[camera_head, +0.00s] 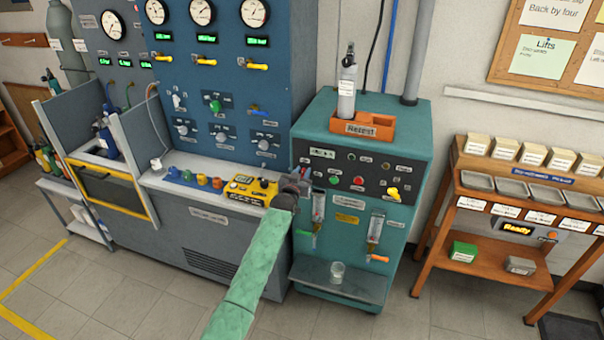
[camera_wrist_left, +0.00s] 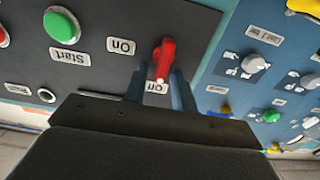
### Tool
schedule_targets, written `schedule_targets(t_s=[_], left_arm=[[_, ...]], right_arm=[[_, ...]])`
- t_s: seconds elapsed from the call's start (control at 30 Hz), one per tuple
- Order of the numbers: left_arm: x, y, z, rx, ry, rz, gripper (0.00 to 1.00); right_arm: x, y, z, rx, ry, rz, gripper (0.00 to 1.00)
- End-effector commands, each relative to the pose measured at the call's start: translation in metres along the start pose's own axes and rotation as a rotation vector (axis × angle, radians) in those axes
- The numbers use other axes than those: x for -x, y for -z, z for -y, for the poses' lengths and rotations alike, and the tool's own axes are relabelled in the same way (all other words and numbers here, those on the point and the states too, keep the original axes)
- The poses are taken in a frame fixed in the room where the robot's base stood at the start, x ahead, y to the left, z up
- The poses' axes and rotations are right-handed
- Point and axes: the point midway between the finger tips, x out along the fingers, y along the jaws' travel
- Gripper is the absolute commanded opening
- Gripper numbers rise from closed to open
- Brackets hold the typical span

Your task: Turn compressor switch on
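The compressor switch is a red rotary handle (camera_wrist_left: 164,58) in the left wrist view. Its white-marked tip points at the "Off" label (camera_wrist_left: 155,88), and the "On" label (camera_wrist_left: 121,46) is beside it to the left. My left gripper (camera_wrist_left: 160,88) is open, one finger on either side of the handle's tip, with small gaps visible; contact cannot be told. My right gripper is not in view.
A green start button (camera_wrist_left: 61,26) is left of the switch, with part of a red button at the edge. The blue gauge panel (camera_head: 272,60) stands close on the left. A yellow control box (camera_head: 250,190) is beside my gripper. An orange tray (camera_head: 366,132) is on the cabinet.

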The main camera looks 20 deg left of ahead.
Motion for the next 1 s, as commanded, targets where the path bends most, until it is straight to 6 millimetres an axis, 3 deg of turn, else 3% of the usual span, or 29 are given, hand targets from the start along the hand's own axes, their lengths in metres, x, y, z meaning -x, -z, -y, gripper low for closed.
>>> schedule_targets(t_s=[0.03,0.1,0.13,0.57,0.73,1.0], left_arm=[[0.000,0.000,0.000,0.000,0.000,0.000,0.16],[0.000,0.000,0.000,0.000,0.000,0.000,0.02],[0.000,0.000,0.000,0.000,0.000,0.000,0.00],[0.000,-0.001,-0.001,-0.063,0.000,0.000,0.00],[0.000,-0.002,-0.003,-0.170,0.000,-0.001,0.00],[0.000,-0.004,-0.007,-0.415,0.000,0.000,0.00]], right_arm=[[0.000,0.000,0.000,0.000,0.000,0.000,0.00],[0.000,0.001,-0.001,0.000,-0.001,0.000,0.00],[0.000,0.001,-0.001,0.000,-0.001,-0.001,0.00],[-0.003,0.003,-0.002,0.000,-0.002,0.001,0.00],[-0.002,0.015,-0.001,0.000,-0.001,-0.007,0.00],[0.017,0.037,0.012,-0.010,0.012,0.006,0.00]])
